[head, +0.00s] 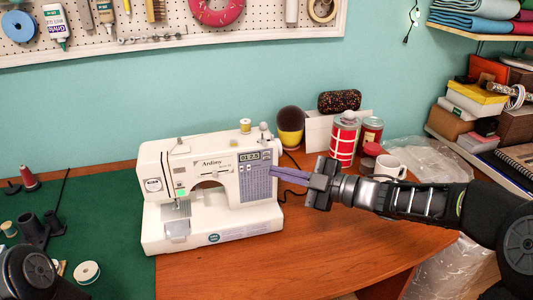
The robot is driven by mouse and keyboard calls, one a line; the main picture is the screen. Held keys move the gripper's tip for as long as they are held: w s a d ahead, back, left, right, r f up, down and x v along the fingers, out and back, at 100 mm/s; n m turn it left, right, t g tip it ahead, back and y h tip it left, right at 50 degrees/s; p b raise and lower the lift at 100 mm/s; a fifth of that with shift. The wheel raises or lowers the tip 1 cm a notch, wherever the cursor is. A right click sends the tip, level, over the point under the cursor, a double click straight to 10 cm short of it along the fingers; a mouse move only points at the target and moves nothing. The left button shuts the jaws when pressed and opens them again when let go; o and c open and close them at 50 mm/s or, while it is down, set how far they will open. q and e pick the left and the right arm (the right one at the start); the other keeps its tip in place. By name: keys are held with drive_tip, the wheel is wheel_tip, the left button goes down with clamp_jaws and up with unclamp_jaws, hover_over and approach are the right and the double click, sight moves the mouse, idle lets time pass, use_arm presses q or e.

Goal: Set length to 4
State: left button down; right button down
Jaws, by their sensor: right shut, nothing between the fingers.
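A white sewing machine (165,222) stands on the wooden table, its front facing me. A small display (249,156) sits at the upper right of its front; its digits look like "01 2.5" but are too small to read surely. Below the display is a purple-grey panel (255,184) of small stitch symbols. My right gripper (274,173) comes in from the right, shut and empty, with its fingertips at the right edge of the panel. I cannot tell whether they touch the machine. The length control cannot be made out.
Behind the right gripper stand a red-and-white tin (343,140), a white mug (391,167) and a yellow-and-black pot (291,128). A green mat (110,205) with spools lies at left. The wooden table (300,250) is clear in front.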

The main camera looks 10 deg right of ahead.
sight(266, 153)
drive_tip(key=shift+w+a, duration=0.15)
drive_tip(key=shift+w, duration=2.1)
drive_tip(key=shift+w+p, duration=0.15)
drive_tip(key=shift+p, duration=0.2)
drive_tip(key=shift+w, duration=0.3)
drive_tip(key=shift+w, duration=0.25)
idle(0.5)
drive_tip(key=shift+s, duration=0.7)
drive_tip(key=shift+w, duration=0.15)
idle(0.3)
drive_tip(key=shift+w, duration=0.3)
